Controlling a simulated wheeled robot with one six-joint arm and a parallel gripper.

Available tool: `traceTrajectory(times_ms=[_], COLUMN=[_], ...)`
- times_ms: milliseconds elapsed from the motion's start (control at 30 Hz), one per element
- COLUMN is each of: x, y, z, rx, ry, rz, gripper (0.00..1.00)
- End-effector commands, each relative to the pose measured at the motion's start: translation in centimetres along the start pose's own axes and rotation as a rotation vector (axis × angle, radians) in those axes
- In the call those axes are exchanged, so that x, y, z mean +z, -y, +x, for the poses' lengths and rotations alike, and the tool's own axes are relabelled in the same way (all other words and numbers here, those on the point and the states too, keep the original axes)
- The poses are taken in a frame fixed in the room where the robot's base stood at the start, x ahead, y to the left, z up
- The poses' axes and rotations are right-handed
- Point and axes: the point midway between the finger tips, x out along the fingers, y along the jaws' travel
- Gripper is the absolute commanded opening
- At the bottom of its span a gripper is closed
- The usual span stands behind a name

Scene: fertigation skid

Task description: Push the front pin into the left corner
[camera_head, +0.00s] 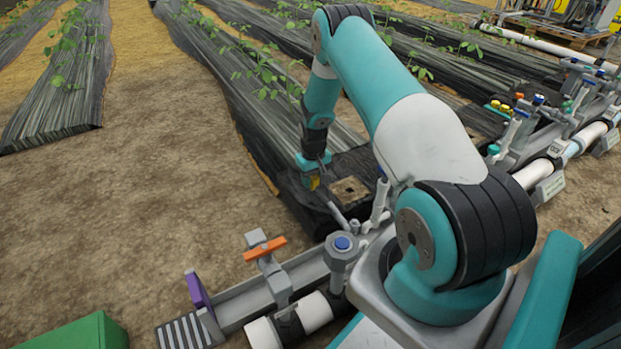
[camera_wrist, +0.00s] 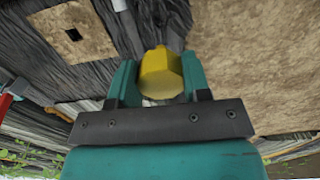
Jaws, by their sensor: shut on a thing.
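A yellow pin (camera_wrist: 161,74) with a faceted head sits between the teal fingers of my gripper (camera_wrist: 160,82) in the wrist view. My gripper is shut on it. In the head view my gripper (camera_head: 314,176) points down over the near end of a black film-covered bed (camera_head: 300,195), with a bit of yellow showing below the fingers. The pin's lower part is hidden, and I cannot tell whether it touches the film or the soil. A tan square patch with a dark hole (camera_head: 350,189) lies just right of my gripper; it also shows in the wrist view (camera_wrist: 88,48).
A grey rail with white pipe, an orange-handled valve (camera_head: 265,249) and a blue-capped fitting (camera_head: 343,243) runs along the near side. A purple plate (camera_head: 197,289) and a green box (camera_head: 80,335) are at lower left. Bare soil (camera_head: 150,150) at left is open.

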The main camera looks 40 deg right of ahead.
Motion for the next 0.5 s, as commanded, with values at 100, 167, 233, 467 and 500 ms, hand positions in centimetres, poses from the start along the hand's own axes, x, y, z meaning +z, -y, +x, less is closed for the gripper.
traceTrajectory(times_ms=[100, 167, 233, 467, 500], x=[0.0, 0.0, 0.0, -0.1, -0.1], y=[0.0, 0.1, 0.1, 0.3, 0.3], z=[1.2, 1.7, 2.3, 4.2, 4.5], rx=[0.0, 0.0, 0.0, 0.0, 0.0], ry=[0.0, 0.0, 0.0, 0.0, 0.0], rz=[0.0, -0.001, -0.001, -0.004, -0.004], gripper=[0.21, 0.21, 0.21, 0.21, 0.21])
